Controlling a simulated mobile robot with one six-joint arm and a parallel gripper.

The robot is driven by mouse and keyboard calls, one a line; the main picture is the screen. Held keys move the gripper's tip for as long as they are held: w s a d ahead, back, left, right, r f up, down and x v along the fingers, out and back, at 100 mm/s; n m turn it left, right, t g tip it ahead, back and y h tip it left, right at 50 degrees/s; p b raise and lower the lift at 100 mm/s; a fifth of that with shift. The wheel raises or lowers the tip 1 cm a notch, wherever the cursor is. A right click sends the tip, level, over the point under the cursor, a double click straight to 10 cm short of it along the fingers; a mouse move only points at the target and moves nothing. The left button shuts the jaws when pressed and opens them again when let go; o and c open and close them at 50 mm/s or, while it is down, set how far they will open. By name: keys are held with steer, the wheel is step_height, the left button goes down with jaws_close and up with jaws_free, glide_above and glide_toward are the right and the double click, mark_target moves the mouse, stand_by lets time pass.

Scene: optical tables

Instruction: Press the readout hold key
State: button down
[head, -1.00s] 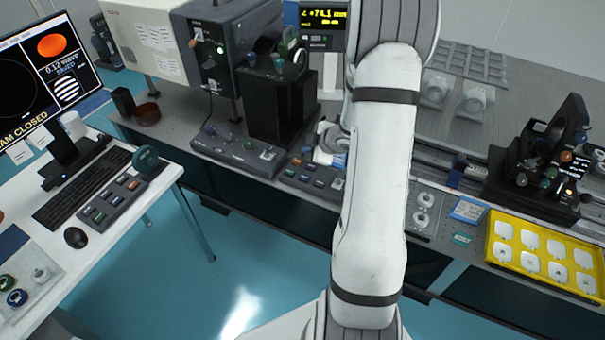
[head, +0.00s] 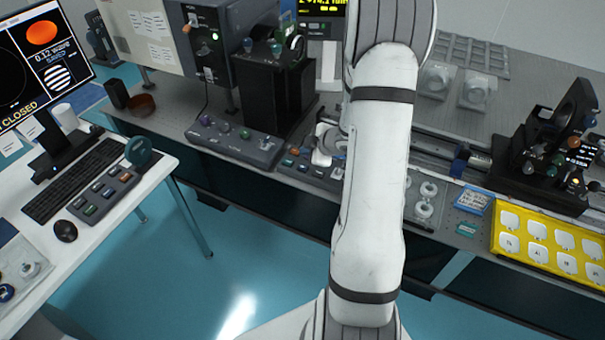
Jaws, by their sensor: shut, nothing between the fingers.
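The readout (head: 322,8) stands at the back of the optical table with yellow digits on a dark screen. The top frame edge cuts it off. A row of small keys (head: 316,27) sits under its screen, too small to read, so I cannot tell which is the hold key. My arm crosses the middle of the head view and covers what is to the right of the readout. My gripper (head: 320,157) shows only in part, low behind my arm, over or near a small button box (head: 296,165). It is shut and holds nothing. Its fingertips are not clear.
A dark control box with knobs (head: 236,140) and a tall black block (head: 270,100) stand left of my gripper. An optical mount (head: 545,150) and a yellow tray (head: 548,240) are on the right. A desk with a keyboard (head: 75,180) is at left. Blue floor lies between.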

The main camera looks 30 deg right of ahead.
mark_target(306, 169)
steer(key=shift+f+b, duration=1.05)
steer(key=shift+f, duration=0.9)
stand_by(0.4)
steer(key=shift+f, duration=0.4)
steer(key=shift+f+b, duration=0.45)
steer(key=shift+b, duration=0.15)
stand_by(0.3)
steer(key=shift+r, duration=0.1)
steer(key=shift+r+p, duration=0.75)
steer(key=shift+p, duration=0.1)
step_height(306, 169, up, 5)
steer(key=p, duration=0.5)
steer(key=shift+r, duration=0.1)
